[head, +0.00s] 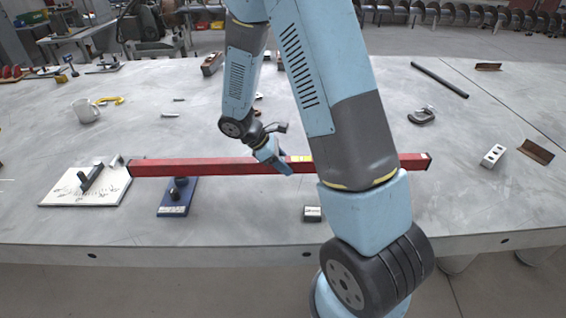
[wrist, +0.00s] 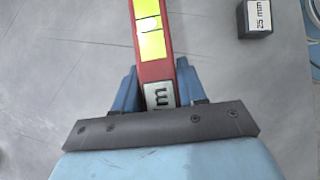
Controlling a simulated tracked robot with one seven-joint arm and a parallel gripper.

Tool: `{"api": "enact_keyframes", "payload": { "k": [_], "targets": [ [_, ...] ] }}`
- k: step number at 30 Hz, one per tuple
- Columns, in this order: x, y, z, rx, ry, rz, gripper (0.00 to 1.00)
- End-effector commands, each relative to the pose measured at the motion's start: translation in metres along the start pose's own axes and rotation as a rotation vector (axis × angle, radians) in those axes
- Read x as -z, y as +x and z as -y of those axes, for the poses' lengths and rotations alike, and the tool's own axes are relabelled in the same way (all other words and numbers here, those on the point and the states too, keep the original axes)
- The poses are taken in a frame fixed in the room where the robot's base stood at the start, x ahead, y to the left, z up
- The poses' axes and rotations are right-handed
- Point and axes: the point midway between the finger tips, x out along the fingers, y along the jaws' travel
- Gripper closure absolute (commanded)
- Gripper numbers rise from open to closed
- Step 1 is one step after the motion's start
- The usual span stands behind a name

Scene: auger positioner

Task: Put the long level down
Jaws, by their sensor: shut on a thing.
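The long level is a long red bar (head: 210,167) lying crosswise over the table (head: 350,230) in the head view. My gripper (head: 278,160) is shut on it near its middle, close to a yellow label. My arm hides part of its right half. In the wrist view the red level (wrist: 152,67) runs up between the two blue fingers (wrist: 158,88), with yellow vial windows and a grey marked label showing. Whether the level touches the table or hangs a little above it, I cannot tell.
A white board (head: 85,187) with a dark tool and a blue-based fixture (head: 177,197) are by the level's left end. A mug (head: 86,111) stands back left.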

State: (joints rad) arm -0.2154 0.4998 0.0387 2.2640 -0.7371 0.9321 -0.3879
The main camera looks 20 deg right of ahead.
Motion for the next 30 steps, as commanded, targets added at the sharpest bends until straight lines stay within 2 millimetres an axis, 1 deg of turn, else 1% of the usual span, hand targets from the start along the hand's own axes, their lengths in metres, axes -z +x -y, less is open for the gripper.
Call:
{"api": "enact_keyframes", "payload": {
  "k": [3,4,12,19,23,25,26,30],
  "targets": [
    [0.0,0.001,0.0,-0.001,0.0,0.0,1.0],
    [0.001,0.001,0.0,0.0,0.0,0.0,0.58],
    [0.001,0.001,0.0,0.0,0.0,0.0,0.34],
    [0.0,0.0,0.0,-0.001,0.0,0.0,0.34],
    [-0.004,-0.005,0.0,-0.002,0.002,-0.001,0.34],
    [-0.008,-0.01,-0.001,-0.002,0.003,-0.001,0.34],
    [-0.007,-0.015,-0.001,-0.004,0.001,-0.001,0.34],
    [-0.007,-0.042,-0.001,-0.005,0.002,-0.002,0.34]
  ]
}}
